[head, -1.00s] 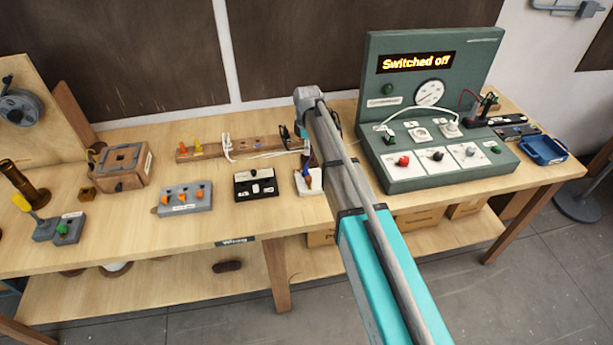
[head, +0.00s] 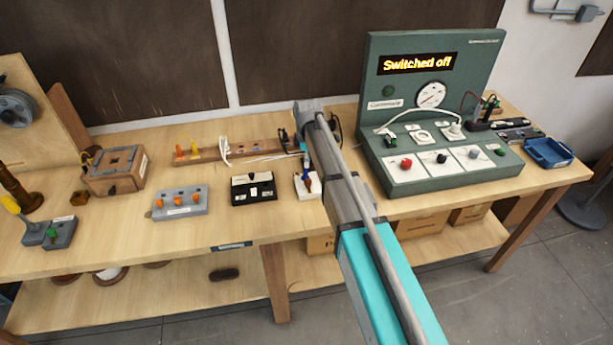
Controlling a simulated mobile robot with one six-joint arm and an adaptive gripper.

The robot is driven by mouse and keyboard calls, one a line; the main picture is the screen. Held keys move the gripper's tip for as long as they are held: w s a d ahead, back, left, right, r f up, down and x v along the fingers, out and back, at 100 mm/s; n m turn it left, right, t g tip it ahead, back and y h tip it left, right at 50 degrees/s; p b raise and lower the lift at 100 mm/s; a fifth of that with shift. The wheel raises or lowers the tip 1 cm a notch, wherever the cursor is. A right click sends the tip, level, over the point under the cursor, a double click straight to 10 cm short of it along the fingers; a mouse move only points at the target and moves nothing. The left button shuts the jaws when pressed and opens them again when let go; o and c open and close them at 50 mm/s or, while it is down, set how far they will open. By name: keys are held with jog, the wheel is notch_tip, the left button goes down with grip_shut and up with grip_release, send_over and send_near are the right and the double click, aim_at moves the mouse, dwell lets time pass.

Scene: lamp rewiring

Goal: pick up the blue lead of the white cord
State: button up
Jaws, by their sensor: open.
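The white cord (head: 262,157) lies along the wooden rail (head: 205,153) at the back of the bench, with a loop standing at its left. Its right end runs to where my arm comes down, and the blue lead there is too small and too covered to make out surely. My gripper (head: 304,160) points down at that right end, just behind the small white block. It is open; its fingertips are mostly hidden, and I cannot tell whether they touch the cord.
A black switch box (head: 253,188) and a grey box with orange knobs (head: 180,203) stand to the left. The green test panel (head: 440,184), reading "Switched off", stands to the right.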

aim_at(305, 169)
jog(key=shift+a+f+b, duration=0.15)
jog(key=shift+f+b, duration=1.2)
jog(key=shift+a+f+b, duration=0.15)
jog(key=shift+f+b, duration=1.15)
grip_shut()
